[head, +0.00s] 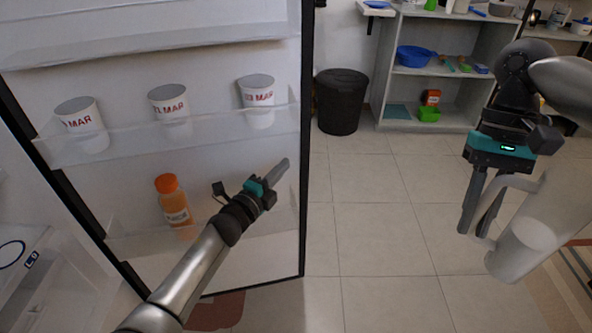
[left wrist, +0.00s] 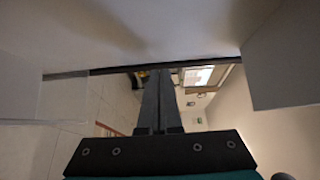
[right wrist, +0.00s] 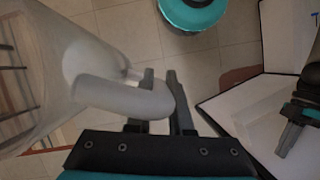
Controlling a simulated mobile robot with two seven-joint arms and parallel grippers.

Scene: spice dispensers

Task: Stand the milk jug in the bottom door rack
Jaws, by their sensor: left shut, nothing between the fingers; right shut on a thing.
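The milk jug (head: 543,225) is a translucent whitish jug with a loop handle, held in the air at the right of the head view, tilted. My right gripper (head: 476,233) is shut on its handle; the handle between the fingers also shows in the right wrist view (right wrist: 158,95). The bottom door rack (head: 150,245) is a clear bin low on the open fridge door, at the left. An orange-capped bottle (head: 174,205) stands in it. My left gripper (head: 285,163) is shut and empty, in front of the door near its free edge.
The upper door rack (head: 210,125) holds three white cups. A black bin (head: 340,100) stands on the tiled floor beyond the door. Grey shelves (head: 440,80) stand at the back. The floor between door and jug is clear.

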